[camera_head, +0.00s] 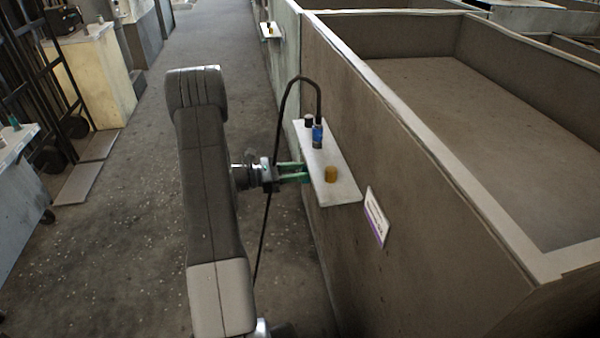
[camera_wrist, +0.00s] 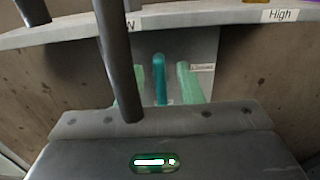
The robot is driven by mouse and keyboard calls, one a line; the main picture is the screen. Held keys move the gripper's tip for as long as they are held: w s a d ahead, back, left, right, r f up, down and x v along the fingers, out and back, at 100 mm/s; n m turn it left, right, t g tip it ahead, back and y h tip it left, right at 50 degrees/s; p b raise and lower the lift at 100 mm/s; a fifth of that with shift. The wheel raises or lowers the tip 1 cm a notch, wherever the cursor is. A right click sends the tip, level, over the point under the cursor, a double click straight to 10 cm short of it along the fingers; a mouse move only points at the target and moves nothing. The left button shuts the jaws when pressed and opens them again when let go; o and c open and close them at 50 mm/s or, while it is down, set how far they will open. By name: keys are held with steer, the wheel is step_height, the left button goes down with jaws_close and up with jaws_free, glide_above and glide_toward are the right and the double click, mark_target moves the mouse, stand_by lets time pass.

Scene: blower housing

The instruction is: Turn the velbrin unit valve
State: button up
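My gripper (camera_head: 291,172) reaches right, with its green fingers at the front of a white shelf panel (camera_head: 345,187) on the housing wall. In the wrist view, a teal handle (camera_wrist: 160,78) stands upright between the two green fingers (camera_wrist: 163,84). Gaps show on both sides of the handle, so the gripper looks open around it, not closed on it. A "High" label (camera_wrist: 281,15) is on the right of the panel's edge. Another label (camera_wrist: 130,25) is partly hidden by a dark cable, with only a "W" readable. No velbrin name is readable.
A blue item (camera_head: 317,134), a black knob (camera_head: 308,121) and a yellow knob (camera_head: 330,174) stand on the shelf. A black cable (camera_head: 281,110) arches over it. A purple-edged sign (camera_head: 376,214) is on the wall. The floor aisle (camera_head: 120,235) at left is clear.

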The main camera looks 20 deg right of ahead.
steer(key=shift+s+d, duration=0.1)
steer(key=shift+d, duration=0.35)
jaws_close()
steer(key=shift+f+m+b, duration=0.1)
steer(key=shift+m+b, duration=0.2)
steer(key=shift+b, duration=0.05)
steer(key=shift+s+a+f+m+b, duration=0.1)
steer(key=shift+s+f+m+b, duration=0.2)
steer(key=shift+m+b, duration=2.6)
steer(key=shift+s+a+f+m+b, duration=0.1)
steer(key=shift+s+f+m+b, duration=0.15)
steer(key=shift+m+b, duration=2.6)
steer(key=shift+s+f+m+b, duration=0.25)
steer(key=shift+s+m+b, duration=0.05)
steer(key=shift+m+b, duration=2.6)
